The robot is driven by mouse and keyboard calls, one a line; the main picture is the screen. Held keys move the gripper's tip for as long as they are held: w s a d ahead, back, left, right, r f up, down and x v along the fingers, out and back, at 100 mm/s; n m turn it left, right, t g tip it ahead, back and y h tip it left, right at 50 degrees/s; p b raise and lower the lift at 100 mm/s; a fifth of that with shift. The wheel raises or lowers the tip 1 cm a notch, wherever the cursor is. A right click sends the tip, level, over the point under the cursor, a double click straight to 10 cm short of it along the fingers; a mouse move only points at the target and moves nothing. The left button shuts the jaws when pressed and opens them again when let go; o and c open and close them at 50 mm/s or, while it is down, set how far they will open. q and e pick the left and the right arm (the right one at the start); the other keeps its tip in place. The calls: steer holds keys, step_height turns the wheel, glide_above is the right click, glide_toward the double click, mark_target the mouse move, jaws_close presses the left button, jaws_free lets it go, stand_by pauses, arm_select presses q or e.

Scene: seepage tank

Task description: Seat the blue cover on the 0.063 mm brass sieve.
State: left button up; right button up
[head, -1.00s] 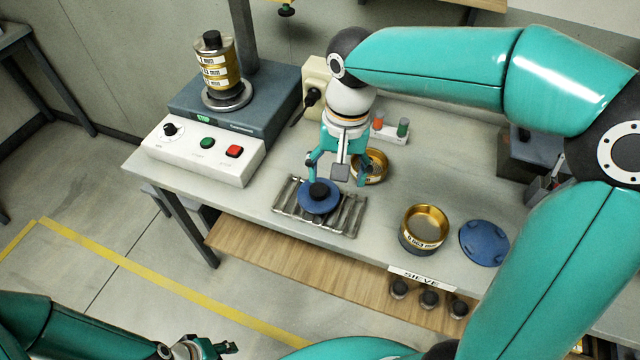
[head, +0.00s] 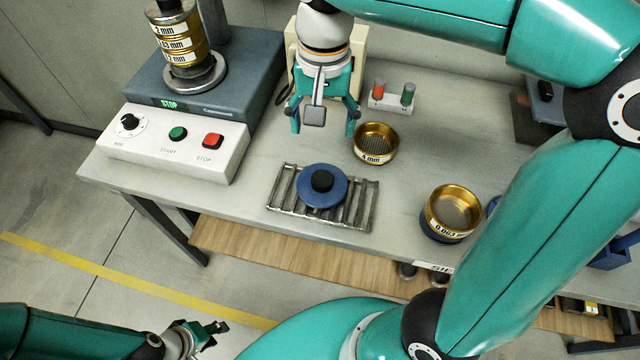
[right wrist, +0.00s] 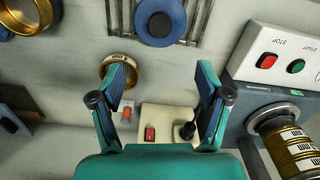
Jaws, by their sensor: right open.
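The blue cover (head: 322,186), a round disc with a black knob, lies on a slatted metal rack (head: 372,206). It also shows in the right wrist view (right wrist: 178,20). The 0.063 mm brass sieve (head: 452,208) stands upright and open-topped on the bench, right of the rack, on a dark base. A brass sieve at the top left of the right wrist view (right wrist: 28,18) is cut off by the edge. My right gripper (head: 324,122) is open and empty, behind the cover and apart from it. My left gripper (head: 208,334) is low at the front left; its jaws are too small to read.
A 4 mm sieve (head: 376,143) stands right of my right gripper. The control box (head: 180,142) and shaker with stacked sieves (head: 180,48) are left. My right arm hides bench right of the 0.063 mm sieve.

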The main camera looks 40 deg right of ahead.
glide_above(322, 179)
steer(key=f, duration=1.1)
steer(key=shift+s+f, duration=0.2)
steer(key=shift+w+f, duration=0.2)
steer(key=shift+f, duration=2.35)
steer(key=c, duration=1.4)
steer(key=shift+r, duration=0.1)
